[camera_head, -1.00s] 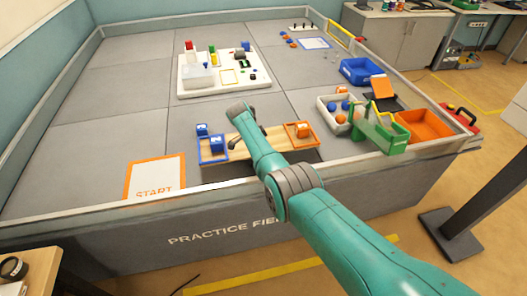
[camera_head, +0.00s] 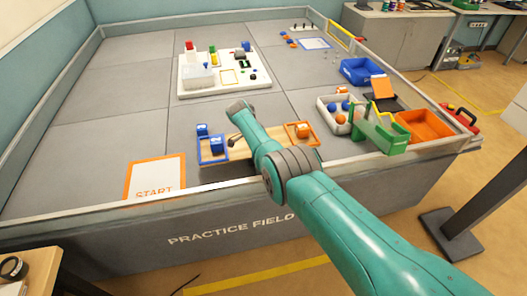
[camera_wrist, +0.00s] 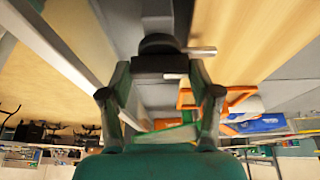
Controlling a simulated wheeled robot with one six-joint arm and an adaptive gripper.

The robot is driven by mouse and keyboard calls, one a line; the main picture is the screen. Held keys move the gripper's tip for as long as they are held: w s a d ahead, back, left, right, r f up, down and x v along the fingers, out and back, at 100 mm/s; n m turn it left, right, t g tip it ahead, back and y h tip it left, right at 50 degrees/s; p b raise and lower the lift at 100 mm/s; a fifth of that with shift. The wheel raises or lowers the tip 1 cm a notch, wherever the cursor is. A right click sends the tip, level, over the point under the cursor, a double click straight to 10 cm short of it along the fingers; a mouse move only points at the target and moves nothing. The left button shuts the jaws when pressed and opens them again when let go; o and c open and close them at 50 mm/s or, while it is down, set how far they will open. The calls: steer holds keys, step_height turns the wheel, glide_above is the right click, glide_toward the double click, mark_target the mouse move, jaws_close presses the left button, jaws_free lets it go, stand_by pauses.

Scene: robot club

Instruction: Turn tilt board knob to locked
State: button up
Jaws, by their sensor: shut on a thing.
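The tilt board (camera_head: 240,150) is a wooden plank on the near side of the practice field. A blue tray with blue blocks (camera_head: 216,143) is at its left end, and an orange tray with an orange block (camera_head: 302,131) is at its right end. My gripper (camera_head: 234,141) is low over the board's middle, partly hidden by my arm. In the wrist view my gripper (camera_wrist: 160,72) has its fingers on both sides of the dark knob (camera_wrist: 160,44), shut on it. A pale bar (camera_wrist: 202,50) sticks out to the right. The knob is hidden in the head view.
A white bin of balls (camera_head: 340,113), a green holder (camera_head: 378,132) and an orange bin (camera_head: 425,125) stand to the right. A white board with parts (camera_head: 190,85) lies farther back. The field's low wall (camera_head: 150,197) runs along the near edge. Grey floor at left is clear.

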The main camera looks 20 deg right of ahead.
steer(key=o, duration=1.1)
steer(key=shift+o, duration=0.2)
steer(key=v, duration=1.2)
